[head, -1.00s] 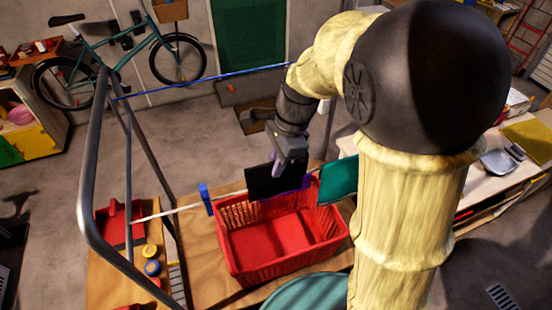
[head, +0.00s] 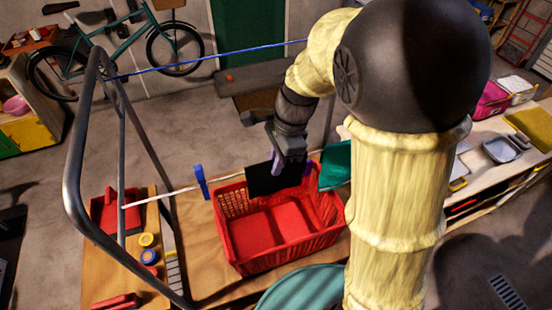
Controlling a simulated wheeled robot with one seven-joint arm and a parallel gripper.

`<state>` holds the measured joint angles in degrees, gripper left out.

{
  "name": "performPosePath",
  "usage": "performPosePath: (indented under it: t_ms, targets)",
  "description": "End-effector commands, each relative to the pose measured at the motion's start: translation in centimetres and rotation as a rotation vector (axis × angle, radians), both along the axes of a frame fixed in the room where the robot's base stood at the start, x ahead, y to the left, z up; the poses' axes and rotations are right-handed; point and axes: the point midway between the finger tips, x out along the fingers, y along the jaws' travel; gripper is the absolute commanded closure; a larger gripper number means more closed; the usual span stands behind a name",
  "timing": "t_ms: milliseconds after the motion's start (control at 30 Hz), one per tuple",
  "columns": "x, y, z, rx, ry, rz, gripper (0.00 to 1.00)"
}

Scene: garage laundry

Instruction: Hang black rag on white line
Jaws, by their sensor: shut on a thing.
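The black rag (head: 262,180) hangs from my gripper (head: 290,163) over the back part of the red basket. My gripper points down and is shut on the rag's upper part, with a purple edge showing beside it. The white line (head: 165,196) runs from the grey metal frame on the left toward the rag. Behind the rag the line is hidden, so I cannot tell whether the rag is draped over it or in front of it. A blue clothespin (head: 201,181) sits on the line left of the rag. A teal cloth (head: 336,165) hangs just right of it, partly behind my arm.
The red basket (head: 285,252) stands on the wooden table (head: 195,235) below the rag. The grey metal frame (head: 75,165) rises at left. A blue line (head: 215,60) crosses higher up behind. A round teal object (head: 305,292) is at the front.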

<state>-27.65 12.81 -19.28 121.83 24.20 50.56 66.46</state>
Motion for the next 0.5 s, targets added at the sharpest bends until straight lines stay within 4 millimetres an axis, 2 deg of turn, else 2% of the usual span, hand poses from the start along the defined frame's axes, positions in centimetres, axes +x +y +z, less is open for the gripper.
performPosePath:
  t_ms: [300, 333, 400, 433, 500]
  targets:
    - [0.02, -0.02, -0.12, 0.0, 0.0, 0.0, 1.0]
    - [0.02, -0.04, -0.11, 0.0, 0.0, -0.001, 0.84]
    - [0.02, -0.07, -0.12, 0.0, -0.001, -0.001, 0.7]
    - [0.02, -0.08, -0.11, 0.0, 0.0, -0.002, 0.64]
    - [0.02, -0.08, -0.11, 0.0, 0.0, -0.002, 0.62]
